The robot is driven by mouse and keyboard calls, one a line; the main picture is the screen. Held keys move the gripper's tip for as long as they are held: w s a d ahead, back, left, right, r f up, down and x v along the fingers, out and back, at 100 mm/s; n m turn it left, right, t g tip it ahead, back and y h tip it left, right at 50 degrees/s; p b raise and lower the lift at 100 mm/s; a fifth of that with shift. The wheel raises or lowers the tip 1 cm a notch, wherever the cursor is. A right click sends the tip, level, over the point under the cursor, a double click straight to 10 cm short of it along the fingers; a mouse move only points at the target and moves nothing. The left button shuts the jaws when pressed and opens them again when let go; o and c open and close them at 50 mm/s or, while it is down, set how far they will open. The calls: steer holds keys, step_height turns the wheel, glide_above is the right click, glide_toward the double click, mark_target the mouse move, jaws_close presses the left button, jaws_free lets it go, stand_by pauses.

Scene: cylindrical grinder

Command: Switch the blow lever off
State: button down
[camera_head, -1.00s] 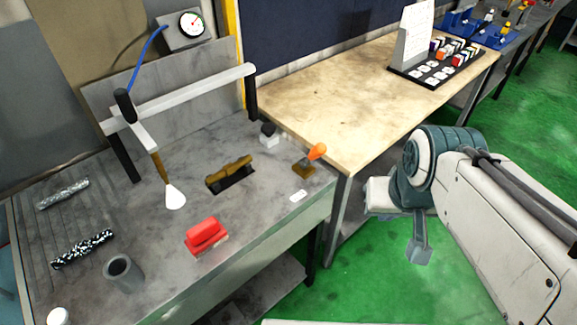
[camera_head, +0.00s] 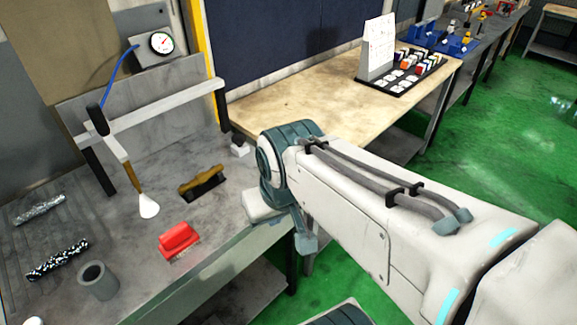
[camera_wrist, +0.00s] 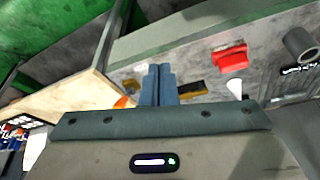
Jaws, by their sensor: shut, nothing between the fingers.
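The lever with an orange knob (camera_wrist: 121,102) shows in the wrist view just left of my fingers, partly hidden by the gripper body. I take it for the blow lever. In the head view my arm now covers it, and I cannot tell its setting. My gripper (camera_wrist: 158,70) is shut and empty, its teal fingers side by side, apart from the knob in the picture. In the head view my wrist is over the right end of the grey bench (camera_head: 215,255).
A red brush (camera_head: 180,241), a brown brush (camera_head: 203,183), a grey cup (camera_head: 98,281) and a hanging nozzle (camera_head: 148,205) are on or over the bench. A gauge (camera_head: 161,43) is behind. A wooden table (camera_head: 300,95) adjoins at the right.

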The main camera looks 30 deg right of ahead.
steer(key=w+d+f+m+y+b, duration=0.1)
steer(key=w+f+m+y+b, duration=0.3)
steer(key=m, duration=0.3)
steer(key=w+d+f+m+y+b, duration=0.1)
steer(key=w+f+m+y+b, duration=0.15)
steer(key=f+m, duration=0.5)
steer(key=w+d+f+m+t+b, duration=0.1)
steer(key=w+d+m+t+b, duration=0.1)
steer(key=d+m, duration=0.3)
steer(key=w+d+f+m+t+h+b, duration=0.1)
steer(key=w+d+m+t+b, duration=0.1)
steer(key=d+m+t, duration=0.2)
steer(key=w+d+f+m+t+b, duration=0.1)
steer(key=d+m+t, duration=0.3)
steer(key=d+m, duration=0.4)
steer(key=shift+w+d+f+b, duration=0.2)
steer(key=shift+w+d+b, duration=0.25)
steer(key=shift+d, duration=0.6)
steer(key=shift+m, duration=0.25)
